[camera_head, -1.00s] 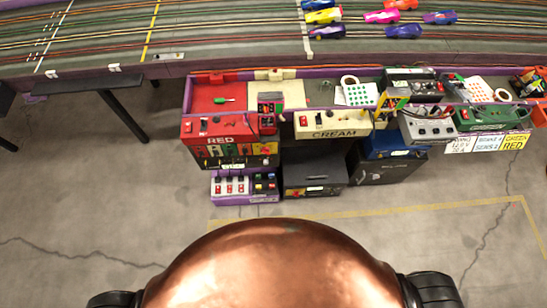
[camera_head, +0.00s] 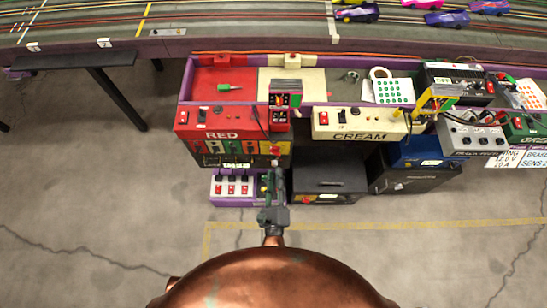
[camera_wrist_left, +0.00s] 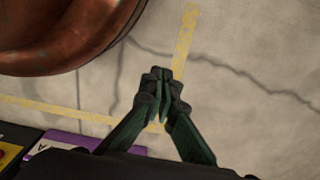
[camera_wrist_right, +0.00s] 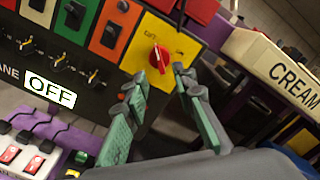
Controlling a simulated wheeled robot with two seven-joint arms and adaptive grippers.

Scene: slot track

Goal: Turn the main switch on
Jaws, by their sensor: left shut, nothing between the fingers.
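The main switch looks to be the red rotary knob (camera_wrist_right: 159,57) on a yellow plate (camera_wrist_right: 142,35) in the right wrist view. Its pale mark stands close to upright; small lettering above it is unreadable. My right gripper (camera_wrist_right: 157,78) is open, its green-padded fingers apart just in front of the knob, with nothing between them. In the head view my right gripper (camera_head: 272,188) is in front of the red station (camera_head: 218,120), near its lower right corner, and covers part of it. My left gripper (camera_wrist_left: 161,78) is shut and empty over bare floor in the left wrist view.
A purple box with red switches (camera_head: 232,188) sits below the red station. A black case (camera_head: 330,177) stands right of my right gripper. The CREAM station (camera_head: 360,122) is further right. A white OFF label (camera_wrist_right: 49,90) lies left of the knob. The front floor is clear.

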